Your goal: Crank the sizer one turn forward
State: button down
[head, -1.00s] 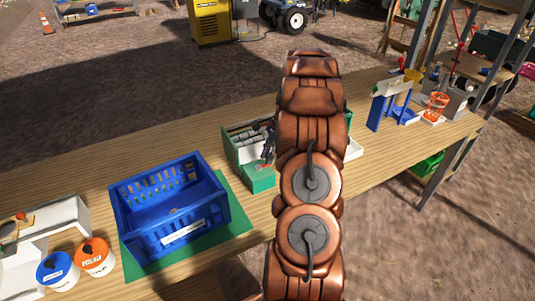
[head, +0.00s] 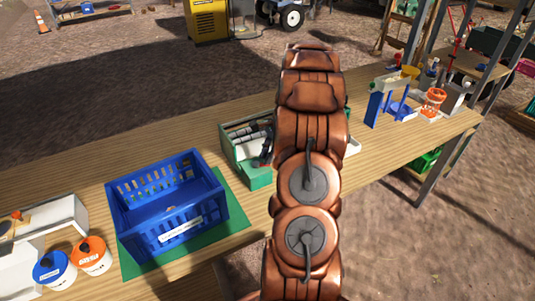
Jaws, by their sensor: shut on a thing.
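The sizer (head: 259,177) is a green box with pale rollers (head: 246,132) in its open top, standing on the wooden bench in the middle of the head view. My copper-coloured arm covers its right side. My gripper (head: 266,153) shows as a small dark shape at the sizer's right end, partly behind the arm. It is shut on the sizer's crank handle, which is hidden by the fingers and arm.
A blue crate (head: 160,240) on a green mat (head: 238,210) stands left of the sizer. A blue-lidded tub (head: 54,271) and an orange-lidded tub (head: 91,256) are at the lower left. A blue stand (head: 374,109) and an orange basket (head: 434,101) are to the right.

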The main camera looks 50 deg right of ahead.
jog(key=shift+a, duration=0.15)
jog(key=shift+s+a, duration=0.35)
jog(key=shift+a, duration=0.2)
dwell(0.3)
jog(key=shift+s+a+r, duration=0.1)
jog(key=shift+a, duration=0.55)
